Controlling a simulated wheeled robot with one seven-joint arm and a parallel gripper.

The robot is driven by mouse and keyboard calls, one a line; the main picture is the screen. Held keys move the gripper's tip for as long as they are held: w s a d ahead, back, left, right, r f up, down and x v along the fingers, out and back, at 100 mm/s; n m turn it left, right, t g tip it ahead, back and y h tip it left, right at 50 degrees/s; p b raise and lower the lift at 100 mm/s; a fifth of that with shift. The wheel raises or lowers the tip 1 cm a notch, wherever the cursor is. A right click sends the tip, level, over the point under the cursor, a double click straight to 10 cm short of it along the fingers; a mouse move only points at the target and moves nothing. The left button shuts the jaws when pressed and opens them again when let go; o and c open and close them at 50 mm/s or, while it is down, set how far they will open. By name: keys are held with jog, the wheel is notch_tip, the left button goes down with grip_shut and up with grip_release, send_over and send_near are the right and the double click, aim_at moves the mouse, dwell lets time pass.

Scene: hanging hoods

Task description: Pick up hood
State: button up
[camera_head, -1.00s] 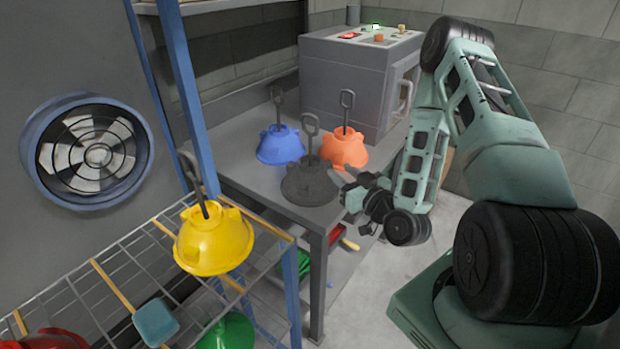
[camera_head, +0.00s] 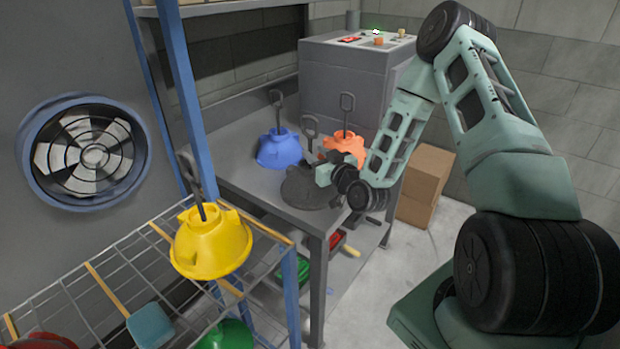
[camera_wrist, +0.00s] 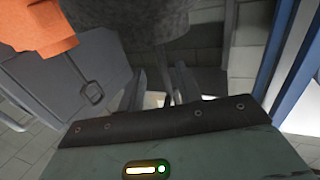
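The dark grey hood (camera_head: 308,194) stands on the grey table with its looped rod upright, partly hidden by my wrist. My gripper (camera_head: 322,172) is over its right side, close to the rod. In the wrist view the hood's dark rough body (camera_wrist: 140,18) fills the top. My gripper's two fingers (camera_wrist: 158,88) are apart there, with a thin dark rod showing between them; I cannot tell whether they touch it. A blue hood (camera_head: 279,149) stands behind left and an orange hood (camera_head: 343,146) behind right. The orange one also shows in the wrist view (camera_wrist: 35,28).
A yellow hood (camera_head: 212,242) sits on the wire rack (camera_head: 95,285), with a green hood (camera_head: 228,336) below. A blue post (camera_head: 185,90) stands left of the table (camera_head: 240,168). A grey machine (camera_head: 350,85) is behind, and cardboard boxes (camera_head: 424,180) are on the floor right.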

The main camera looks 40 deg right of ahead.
aim_at(311, 149)
jog(key=w+p, duration=0.1)
jog(key=w, duration=0.1)
jog(key=w+r, duration=0.1)
jog(key=shift+w+a+p, duration=0.2)
jog(key=shift+w+p, duration=0.2)
jog(key=shift+w+f, duration=0.2)
jog(key=shift+w, duration=0.25)
grip_shut()
dwell(0.7)
